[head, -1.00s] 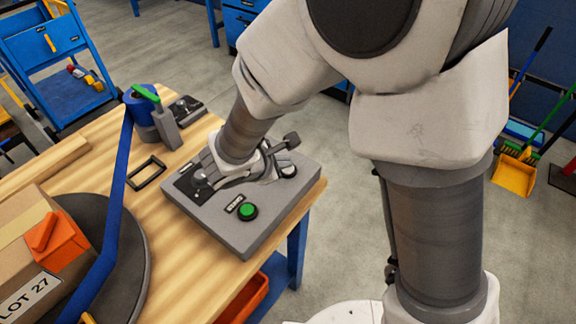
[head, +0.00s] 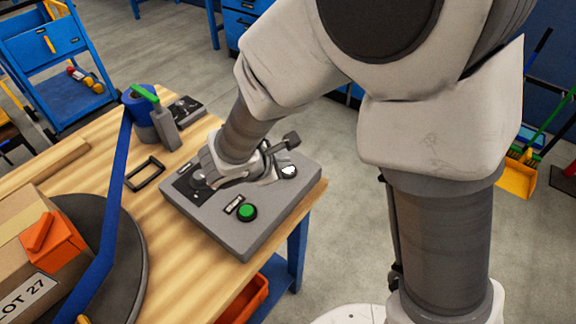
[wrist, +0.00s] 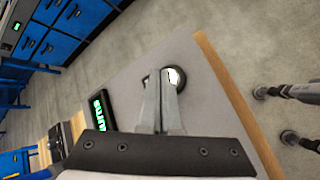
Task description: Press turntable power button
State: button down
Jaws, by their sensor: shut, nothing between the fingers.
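The grey control panel (head: 220,225) lies on the wooden table. A round button (head: 288,171) near its far right corner glows white. In the wrist view the same button (wrist: 176,76) shows a bright white face in a black ring. My gripper (wrist: 163,74) is shut and empty, its fingertips overlapping the left part of that button; I cannot tell whether they touch it. A green button (head: 247,211) sits nearer the panel's front. A small display (wrist: 101,110) with lit green characters is left of the fingers. In the head view my wrist hides much of the panel's far side.
A black frame (head: 145,172) and a blue roll (head: 140,113) are left of the panel.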

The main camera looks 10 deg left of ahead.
aim_at(284, 172)
notch_tip(284, 172, up, 6)
jog(key=p, duration=0.4)
jog(key=shift+r, duration=0.1)
dwell(0.5)
jog(key=s+d+r+m+g+h+p, duration=0.1)
jog(key=s+d+r+m+g, duration=0.15)
jog(key=d+r+m, duration=0.5)
jog(key=s+d+r+m+g+p, duration=0.1)
jog(key=s+d+r+m, duration=0.25)
jog(key=d, duration=0.65)
jog(key=s+d+r+m+y, duration=0.3)
jog(key=s+r+m, duration=0.3)
jog(key=s+m, duration=0.3)
jog(key=shift+s+d+r+m+t+y+p, duration=0.15)
jog(key=shift+s+r+m+t+y+p, duration=0.2)
jog(key=shift+m+y, duration=0.6)
